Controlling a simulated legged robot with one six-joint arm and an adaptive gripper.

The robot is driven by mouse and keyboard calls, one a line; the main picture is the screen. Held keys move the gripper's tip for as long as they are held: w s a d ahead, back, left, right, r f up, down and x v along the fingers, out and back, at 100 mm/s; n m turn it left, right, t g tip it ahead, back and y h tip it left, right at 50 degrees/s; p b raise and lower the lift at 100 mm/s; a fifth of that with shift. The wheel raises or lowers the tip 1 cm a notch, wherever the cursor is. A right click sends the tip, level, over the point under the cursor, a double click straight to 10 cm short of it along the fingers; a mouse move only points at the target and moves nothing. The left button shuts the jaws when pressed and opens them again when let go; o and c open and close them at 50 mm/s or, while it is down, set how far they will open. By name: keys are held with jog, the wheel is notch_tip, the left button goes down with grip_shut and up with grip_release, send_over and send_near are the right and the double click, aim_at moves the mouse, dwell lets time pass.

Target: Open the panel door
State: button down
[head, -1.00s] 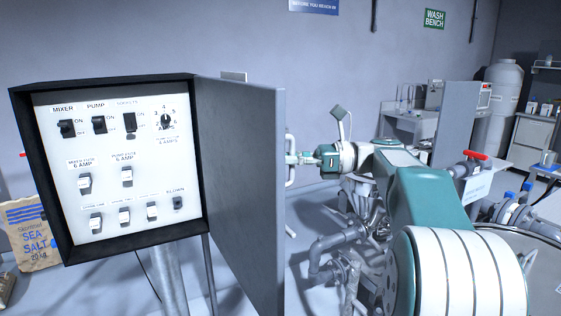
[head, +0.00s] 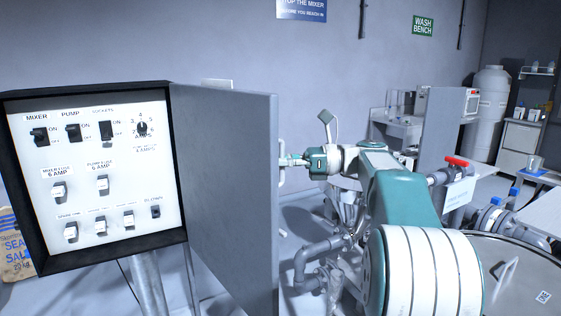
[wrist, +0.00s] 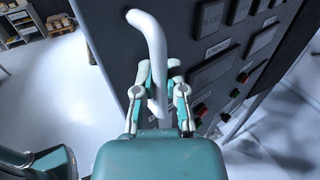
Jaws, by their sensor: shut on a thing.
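The panel door (head: 225,185) stands swung open from the right side of a black-edged control box (head: 95,262), and its plain grey inner face shows in the head view. In the wrist view, the door's outer face (wrist: 112,62) is dark grey with dark windows, labels and coloured buttons. A pale, bent handle (wrist: 153,45) stands out from it. My gripper (wrist: 159,72) is shut on this handle, one finger on each side. In the head view, my gripper (head: 290,161) is just right of the door's free edge.
Pipes (head: 318,250) and a round metal lid (head: 520,285) lie close to my arm. A salt sack (head: 14,250) stands left of the box, and a wash bench (head: 395,115) is at the back. In the wrist view, pale floor (wrist: 50,90) is clear on the left.

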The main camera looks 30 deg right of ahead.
jog(key=c, duration=0.7)
grip_release()
jog(key=v, duration=0.7)
jog(key=shift+d+f, duration=0.1)
jog(key=shift+d, duration=0.25)
jog(key=shift+s, duration=0.1)
